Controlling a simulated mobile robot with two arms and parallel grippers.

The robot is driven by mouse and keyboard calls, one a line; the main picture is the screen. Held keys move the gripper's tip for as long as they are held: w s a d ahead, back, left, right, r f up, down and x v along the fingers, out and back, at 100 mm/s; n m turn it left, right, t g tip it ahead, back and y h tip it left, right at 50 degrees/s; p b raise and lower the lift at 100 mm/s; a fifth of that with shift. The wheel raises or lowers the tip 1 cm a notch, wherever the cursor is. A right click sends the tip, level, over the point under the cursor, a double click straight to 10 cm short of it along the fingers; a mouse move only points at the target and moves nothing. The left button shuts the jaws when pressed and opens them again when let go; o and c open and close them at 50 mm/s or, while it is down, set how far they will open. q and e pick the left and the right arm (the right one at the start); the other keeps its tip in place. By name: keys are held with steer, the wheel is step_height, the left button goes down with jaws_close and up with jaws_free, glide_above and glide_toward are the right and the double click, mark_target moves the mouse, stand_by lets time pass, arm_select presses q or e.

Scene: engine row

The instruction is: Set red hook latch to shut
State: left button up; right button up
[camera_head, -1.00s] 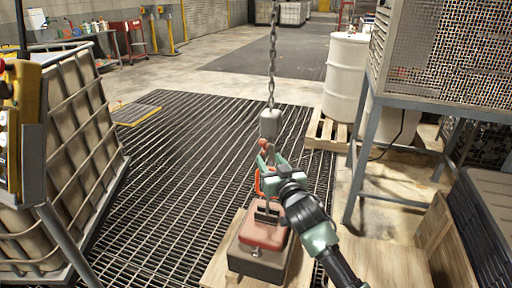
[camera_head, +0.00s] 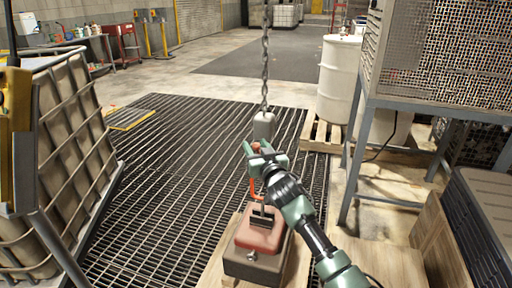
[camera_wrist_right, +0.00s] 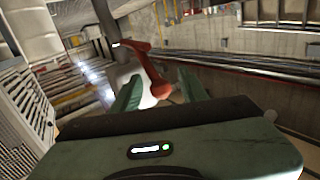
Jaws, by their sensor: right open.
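The red hook (camera_head: 253,188) hangs on the chain under a grey block (camera_head: 264,126), above a red-topped load (camera_head: 260,232). It shows partly behind my right gripper (camera_head: 258,149). A small red piece shows between the gripper's fingertips, just under the block. In the right wrist view, a red curved part (camera_wrist_right: 150,72) with a flat end stands just beyond the two green fingers of the open gripper (camera_wrist_right: 160,88). I cannot tell whether a finger touches it. Whether the latch is open or shut is unclear. My left gripper is not in view.
The load stands on a wooden pallet (camera_head: 222,262) over the floor grating. A caged tank (camera_head: 62,150) is at left. A metal stand with a mesh cage (camera_head: 440,55) and a white drum (camera_head: 340,78) are at right. The grating behind the chain is clear.

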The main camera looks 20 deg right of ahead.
steer(key=shift+c, duration=0.3)
jaws_close()
steer(key=shift+f, duration=0.1)
stand_by(1.0)
